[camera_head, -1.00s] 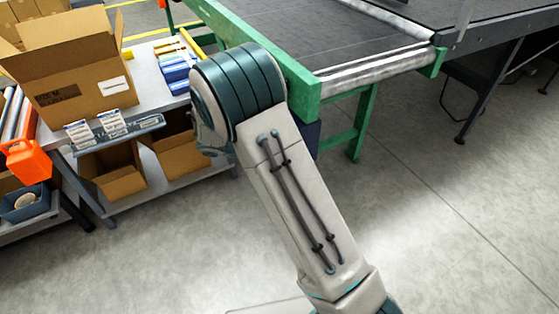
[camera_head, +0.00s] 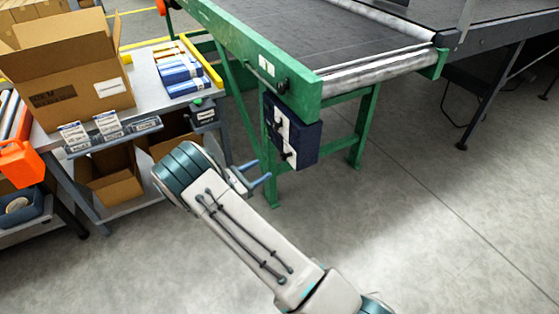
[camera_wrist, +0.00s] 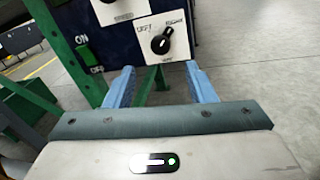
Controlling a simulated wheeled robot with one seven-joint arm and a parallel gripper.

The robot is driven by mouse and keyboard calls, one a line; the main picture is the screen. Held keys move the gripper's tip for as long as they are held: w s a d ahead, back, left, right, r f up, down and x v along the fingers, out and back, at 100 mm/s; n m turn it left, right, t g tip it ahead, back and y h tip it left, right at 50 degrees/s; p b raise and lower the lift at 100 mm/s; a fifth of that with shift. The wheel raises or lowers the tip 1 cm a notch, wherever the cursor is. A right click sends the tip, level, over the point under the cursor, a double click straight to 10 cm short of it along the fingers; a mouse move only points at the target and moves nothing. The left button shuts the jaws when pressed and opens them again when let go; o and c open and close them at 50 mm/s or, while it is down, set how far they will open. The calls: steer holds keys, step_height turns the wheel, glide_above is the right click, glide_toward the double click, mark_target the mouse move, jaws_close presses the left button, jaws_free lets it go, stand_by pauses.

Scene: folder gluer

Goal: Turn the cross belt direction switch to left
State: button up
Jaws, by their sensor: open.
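A dark blue control box (camera_head: 306,143) hangs on the conveyor's green frame. In the wrist view, its lower white plate (camera_wrist: 178,53) carries a black rotary knob (camera_wrist: 161,44). "LEFT" is printed above left of the knob, with a blurred word above right; the knob appears to point to the upper right. My gripper (camera_head: 263,171) is open and empty, just in front of and below the box. In the wrist view the blue fingers (camera_wrist: 160,78) stand apart, with the knob above and between their tips, not touched.
An upper white plate (camera_wrist: 119,10) is partly cut off in the wrist view. A green switch marked ON and OFF (camera_wrist: 87,55) is at the left. A packing bench (camera_head: 150,92) with cartons stands left of the conveyor (camera_head: 320,45). Floor at right is clear.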

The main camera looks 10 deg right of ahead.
mark_target(282, 158)
steer(key=b+x, duration=0.1)
steer(key=x, duration=0.8)
steer(key=shift+d, duration=0.15)
steer(key=c, duration=1)
